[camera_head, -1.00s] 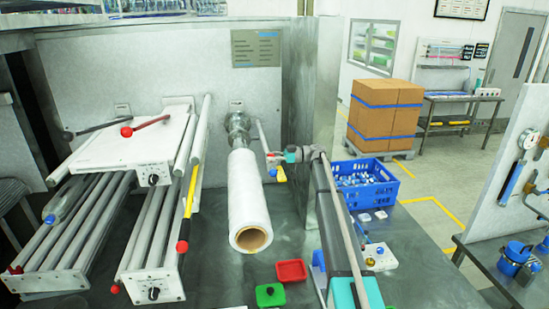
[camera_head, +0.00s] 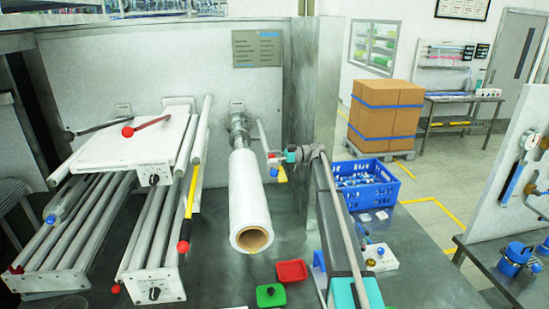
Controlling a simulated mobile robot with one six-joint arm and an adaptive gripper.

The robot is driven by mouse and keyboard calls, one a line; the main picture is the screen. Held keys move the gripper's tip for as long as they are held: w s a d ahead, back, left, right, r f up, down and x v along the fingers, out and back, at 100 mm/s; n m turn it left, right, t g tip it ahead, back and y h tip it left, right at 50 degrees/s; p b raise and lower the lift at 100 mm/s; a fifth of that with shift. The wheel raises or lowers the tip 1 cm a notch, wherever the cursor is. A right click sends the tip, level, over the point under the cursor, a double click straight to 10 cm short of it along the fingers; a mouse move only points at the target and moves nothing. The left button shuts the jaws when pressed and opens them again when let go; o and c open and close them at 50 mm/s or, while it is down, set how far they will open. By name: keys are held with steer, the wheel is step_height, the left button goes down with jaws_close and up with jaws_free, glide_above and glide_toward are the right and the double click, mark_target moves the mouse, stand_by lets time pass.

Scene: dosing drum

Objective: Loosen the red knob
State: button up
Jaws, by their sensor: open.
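My arm reaches up from the lower right, and my gripper (camera_head: 274,165) is at its end, just right of the large white film roll (camera_head: 249,205). The gripper is small in the picture and open. Small red, yellow and blue patches show at its tip; I cannot tell which belong to the gripper. Several red knob-like ends show: a red ball on the dark red lever (camera_head: 127,132), a red ball at the lower end of the yellow bar (camera_head: 183,246), and a small red end (camera_head: 115,289) by the front roller block. I cannot tell which is the red knob. My gripper is apart from these three.
A red tray (camera_head: 292,264) and a green tray (camera_head: 258,299) lie on the dark bench below the roll. A blue crate (camera_head: 378,194) of small parts stands right of my arm. A metal panel (camera_head: 325,95) rises behind the arm.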

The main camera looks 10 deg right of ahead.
steer(key=shift+d, duration=0.1)
steer(key=d, duration=1.1)
steer(key=shift+d, duration=0.4)
